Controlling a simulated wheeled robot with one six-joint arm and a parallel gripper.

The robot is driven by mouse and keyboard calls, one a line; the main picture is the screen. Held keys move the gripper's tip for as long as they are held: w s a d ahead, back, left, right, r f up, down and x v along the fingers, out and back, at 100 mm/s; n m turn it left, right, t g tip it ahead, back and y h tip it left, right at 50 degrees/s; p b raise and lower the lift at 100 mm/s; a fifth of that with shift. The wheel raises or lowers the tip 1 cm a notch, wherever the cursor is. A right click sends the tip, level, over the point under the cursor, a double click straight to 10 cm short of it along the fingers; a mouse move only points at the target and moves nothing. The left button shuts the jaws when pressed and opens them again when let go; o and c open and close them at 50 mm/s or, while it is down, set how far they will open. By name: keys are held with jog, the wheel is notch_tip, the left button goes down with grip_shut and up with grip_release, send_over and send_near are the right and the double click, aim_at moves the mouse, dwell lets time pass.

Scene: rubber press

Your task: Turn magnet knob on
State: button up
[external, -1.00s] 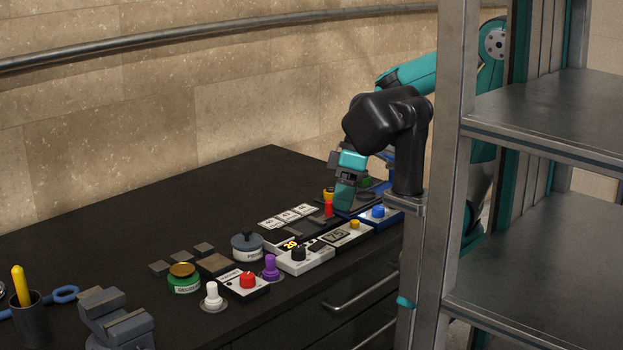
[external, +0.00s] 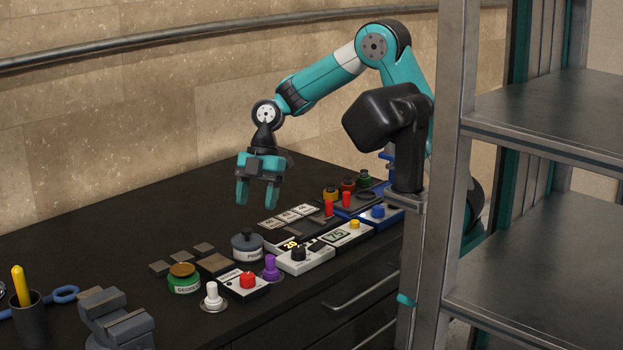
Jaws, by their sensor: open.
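I cannot read which control is labelled magnet. A white box (external: 305,262) with a lit display reading 20 carries a black knob (external: 298,253). In front of it to the left, a white box (external: 238,292) carries a red knob or button (external: 248,280). To the right is a grey box with a yellow button (external: 354,224) and a display reading 75, then a blue box with a blue button (external: 378,211). My gripper (external: 257,201) points down, open and empty, in the air above the bench, behind the grey lidded pot, touching nothing.
On the bench (external: 120,220) are a grey lidded pot (external: 247,246), a green jar (external: 183,280), white (external: 212,297) and purple (external: 271,268) knob-like items and a vise (external: 118,318). A metal shelf (external: 450,180) blocks the right side. The back left of the bench is clear.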

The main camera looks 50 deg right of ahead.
aim_at(247, 275)
jog(key=p+x, duration=0.2)
jog(key=x, duration=1.4)
jog(key=shift+s+f, duration=0.1)
jog(key=shift+f, duration=0.15)
jog(key=c, duration=0.9)
